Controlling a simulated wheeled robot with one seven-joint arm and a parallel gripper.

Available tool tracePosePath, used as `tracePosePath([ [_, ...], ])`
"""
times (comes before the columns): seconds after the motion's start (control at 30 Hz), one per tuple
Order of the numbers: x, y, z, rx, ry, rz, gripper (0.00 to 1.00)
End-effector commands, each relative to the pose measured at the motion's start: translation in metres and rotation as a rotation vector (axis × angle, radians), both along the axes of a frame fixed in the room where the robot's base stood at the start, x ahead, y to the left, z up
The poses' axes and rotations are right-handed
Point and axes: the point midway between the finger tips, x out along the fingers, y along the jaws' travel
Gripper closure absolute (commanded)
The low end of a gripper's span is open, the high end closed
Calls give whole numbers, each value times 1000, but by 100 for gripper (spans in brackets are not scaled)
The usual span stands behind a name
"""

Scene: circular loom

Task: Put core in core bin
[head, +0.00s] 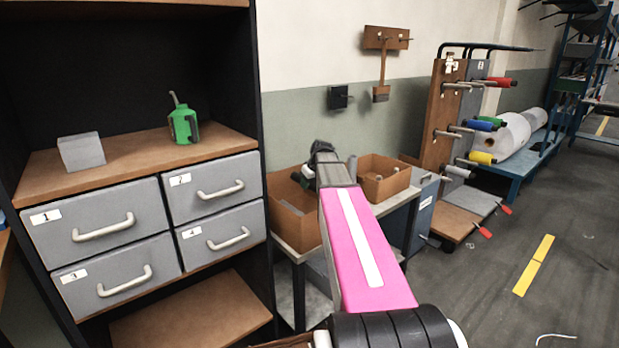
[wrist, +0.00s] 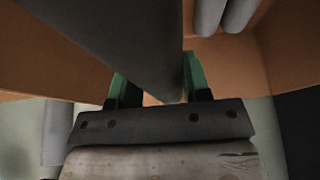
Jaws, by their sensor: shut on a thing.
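My gripper shows in the wrist view (wrist: 158,92), its green fingers shut on a dark grey core (wrist: 120,40). The core runs from the upper left of the picture down to between the fingers. It is above a brown bin (wrist: 235,65), in which two lighter grey cores (wrist: 225,12) lie at the top. In the head view my pink arm hides most of the gripper (head: 319,160), which is by a brown bin (head: 290,222) on the small table. I cannot tell from the head view how high the held core is above the bin.
A second, smaller brown bin (head: 383,182) stands to the right on the same table (head: 398,215). A cabinet with grey drawers (head: 95,228) stands close on the left.

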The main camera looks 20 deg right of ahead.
Motion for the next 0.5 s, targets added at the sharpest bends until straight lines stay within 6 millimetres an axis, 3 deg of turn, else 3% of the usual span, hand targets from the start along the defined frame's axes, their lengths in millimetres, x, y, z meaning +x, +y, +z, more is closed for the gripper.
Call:
tracePosePath([
  [0.5,0,0,-53,1,0,0,85],
])
